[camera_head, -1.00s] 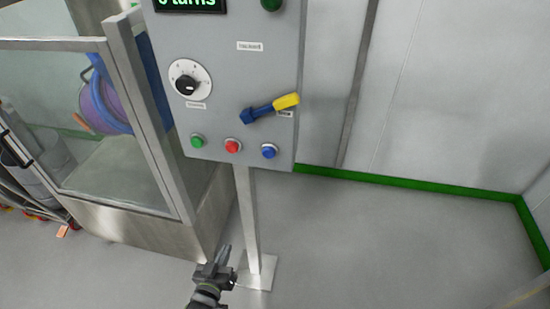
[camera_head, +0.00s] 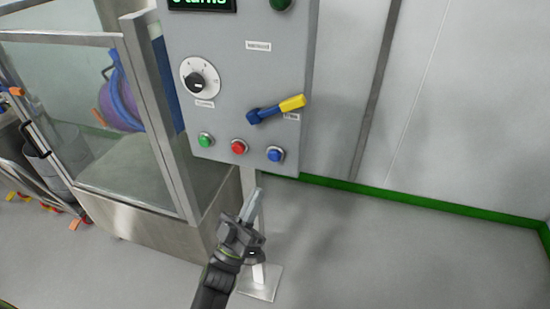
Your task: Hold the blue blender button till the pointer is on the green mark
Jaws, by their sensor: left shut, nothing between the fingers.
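The blue button (camera_head: 275,154) is at the lower right of the grey control panel (camera_head: 235,95), right of a red button (camera_head: 238,147) and a green button (camera_head: 205,140). My left gripper (camera_head: 254,197) is shut and empty, its fingertips pointing up, below the blue button in the picture and apart from it. A dial with a black knob (camera_head: 194,82) is at the panel's left; its marks are too small to read. I cannot make out a pointer with a green mark. My right gripper is not in view.
A blue lever with a yellow handle (camera_head: 291,104) juts from the panel above the blue button. A glass-sided enclosure (camera_head: 160,120) stands close on the left. A thin post (camera_head: 250,185) carries the panel. The floor (camera_head: 390,250) at right is clear.

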